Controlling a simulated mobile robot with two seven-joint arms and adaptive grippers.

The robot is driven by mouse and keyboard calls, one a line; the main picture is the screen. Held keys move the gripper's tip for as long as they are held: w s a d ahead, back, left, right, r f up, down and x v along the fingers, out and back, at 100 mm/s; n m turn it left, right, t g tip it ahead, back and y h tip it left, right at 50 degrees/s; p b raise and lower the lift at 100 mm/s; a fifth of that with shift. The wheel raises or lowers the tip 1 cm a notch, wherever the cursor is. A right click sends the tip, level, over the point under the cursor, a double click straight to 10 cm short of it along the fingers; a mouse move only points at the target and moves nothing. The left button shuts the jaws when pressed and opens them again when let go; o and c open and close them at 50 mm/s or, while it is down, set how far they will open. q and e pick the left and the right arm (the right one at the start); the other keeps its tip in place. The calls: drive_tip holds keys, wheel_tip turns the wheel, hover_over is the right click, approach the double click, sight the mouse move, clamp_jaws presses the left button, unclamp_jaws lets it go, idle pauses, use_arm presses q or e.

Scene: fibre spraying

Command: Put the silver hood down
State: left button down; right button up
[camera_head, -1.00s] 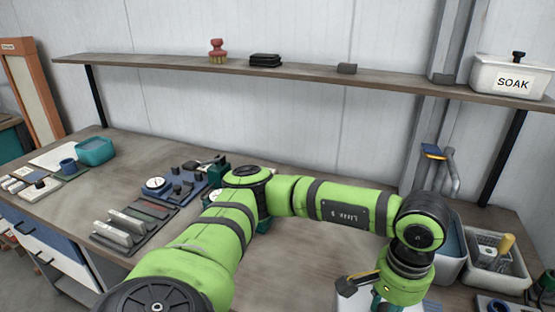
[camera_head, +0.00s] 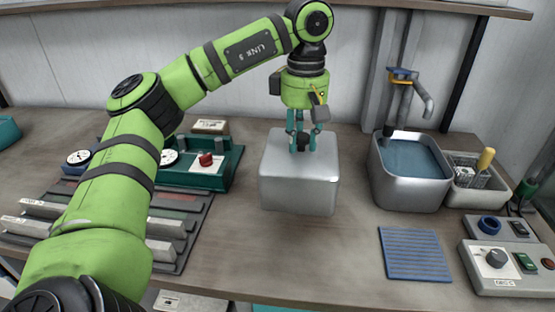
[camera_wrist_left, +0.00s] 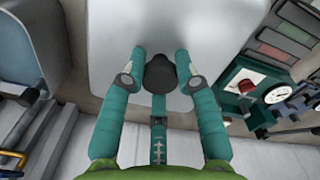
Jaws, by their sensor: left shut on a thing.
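The silver hood (camera_head: 299,190) is a box-shaped metal cover with rounded edges, upright at the middle of the bench in the head view. My left gripper (camera_head: 303,146) points down onto its top and is shut on the black knob (camera_wrist_left: 160,72) there. In the left wrist view the hood's pale top (camera_wrist_left: 157,25) fills the upper middle, with the teal fingers around the knob. The hood looks level; I cannot tell whether its bottom edge touches the bench or hangs just above it. My right gripper is not in view.
A water basin (camera_head: 411,195) with a tap stands to the right, beside a grey tub (camera_head: 493,197) of tools. A blue ribbed mat (camera_head: 414,254) and control boxes (camera_head: 508,268) lie front right. A teal device with a red button (camera_head: 206,160) is left. Bench (camera_head: 317,253) before the hood is clear.

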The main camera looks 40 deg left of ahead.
sight(301, 150)
use_arm(q)
wheel_tip(301, 150, down, 5)
drive_tip(key=shift+r, duration=0.1)
wheel_tip(301, 150, down, 3)
drive_tip(key=shift+f+p, duration=0.15)
drive_tip(key=shift+p, duration=0.3)
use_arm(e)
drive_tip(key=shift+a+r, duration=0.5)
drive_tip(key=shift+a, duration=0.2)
use_arm(q)
drive_tip(key=shift+f, duration=0.1)
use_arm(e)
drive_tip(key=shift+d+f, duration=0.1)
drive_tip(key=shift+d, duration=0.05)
use_arm(q)
drive_tip(key=c, duration=0.9)
unclamp_jaws()
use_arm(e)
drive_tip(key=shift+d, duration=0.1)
